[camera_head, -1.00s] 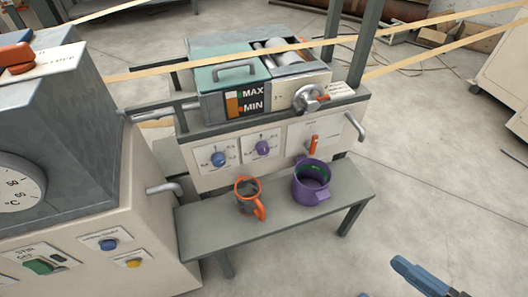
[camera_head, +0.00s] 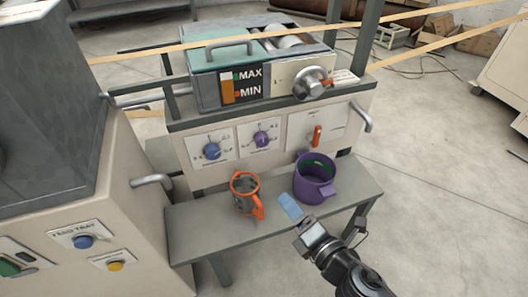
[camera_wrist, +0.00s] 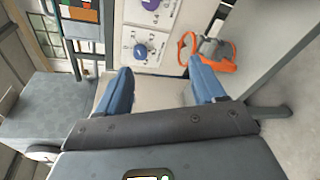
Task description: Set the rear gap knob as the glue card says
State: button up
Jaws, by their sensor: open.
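In the head view the machine's front panel carries a blue knob (camera_head: 212,151), a purple knob (camera_head: 262,139) and an orange lever-like knob (camera_head: 317,135), each on a white dial plate. The labels are too small to read, so I cannot tell which is the rear gap knob. A small white card (camera_head: 344,77) lies beside the crank; its text is unreadable. My gripper (camera_head: 291,207) is open and empty, over the bench front, apart from the knobs. In the wrist view the blue knob (camera_wrist: 141,52) shows beyond and between the open fingers (camera_wrist: 160,68), with the purple knob (camera_wrist: 150,4) above.
An orange-rimmed jug (camera_head: 245,193) and a purple pot (camera_head: 315,178) stand on the grey bench (camera_head: 200,235) below the panel. A crank wheel (camera_head: 312,83) and a bent handle (camera_head: 362,115) stick out. A machine with another handle (camera_head: 150,181) stands at left.

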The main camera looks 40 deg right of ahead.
jog(key=w+d+f+n+h+b, duration=0.2)
jog(key=w+d+n, duration=0.15)
jog(key=w, duration=0.45)
jog(key=n+t+h+b, duration=0.1)
jog(key=n, duration=0.4)
send_near(263, 142)
jog(key=w, duration=0.1)
jog(key=shift+x, duration=4.25)
jog(key=shift+s+d+f, duration=0.1)
jog(key=shift+d, duration=0.1)
jog(key=shift+c, duration=0.2)
jog(key=c, duration=1)
